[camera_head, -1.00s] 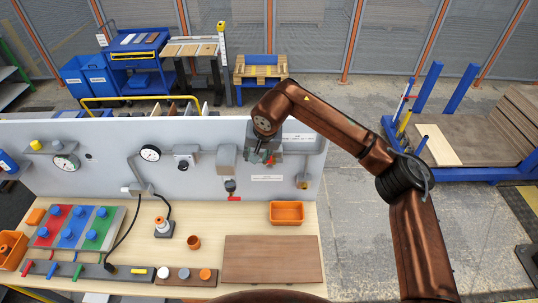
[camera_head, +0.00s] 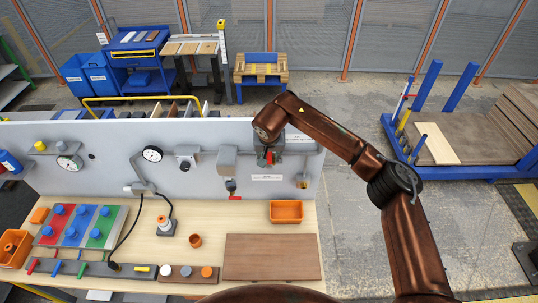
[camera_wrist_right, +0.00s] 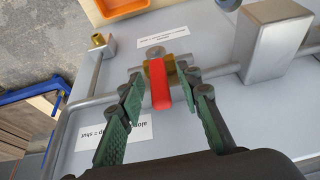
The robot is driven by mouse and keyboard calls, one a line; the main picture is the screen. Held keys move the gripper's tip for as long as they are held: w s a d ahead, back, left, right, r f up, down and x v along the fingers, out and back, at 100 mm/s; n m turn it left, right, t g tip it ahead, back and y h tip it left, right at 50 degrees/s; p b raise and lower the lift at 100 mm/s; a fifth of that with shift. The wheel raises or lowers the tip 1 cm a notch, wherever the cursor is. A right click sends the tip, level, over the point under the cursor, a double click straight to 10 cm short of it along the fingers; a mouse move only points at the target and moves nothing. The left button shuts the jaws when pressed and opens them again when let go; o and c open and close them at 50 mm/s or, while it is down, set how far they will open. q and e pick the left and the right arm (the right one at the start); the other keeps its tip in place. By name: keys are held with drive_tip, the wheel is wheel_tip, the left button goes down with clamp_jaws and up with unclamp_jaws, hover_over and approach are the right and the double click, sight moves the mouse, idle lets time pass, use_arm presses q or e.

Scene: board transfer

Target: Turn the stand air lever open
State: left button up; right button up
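The red lever (camera_wrist_right: 159,84) sits on a brass valve (camera_wrist_right: 181,62) in a grey pipe (camera_wrist_right: 222,74) on the panel. In the right wrist view it stands roughly crosswise to the pipe. My right gripper (camera_wrist_right: 165,86) is open, with one green-black finger on each side of the lever. The lever is between the fingertips, with a gap visible on the right; I cannot tell whether the left finger touches it. In the head view my right gripper (camera_head: 268,156) is at the panel's right part, largely hidden by its own wrist. My left gripper is not in view.
The grey panel (camera_head: 110,180) stands behind a wooden bench. A second red handle (camera_head: 235,197) is lower left of my gripper. White labels (camera_wrist_right: 165,37) flank the valve. An orange bin (camera_head: 286,211) and a brown board (camera_head: 272,258) lie on the bench below.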

drive_tip(key=shift+c, duration=0.4)
clamp_jaws()
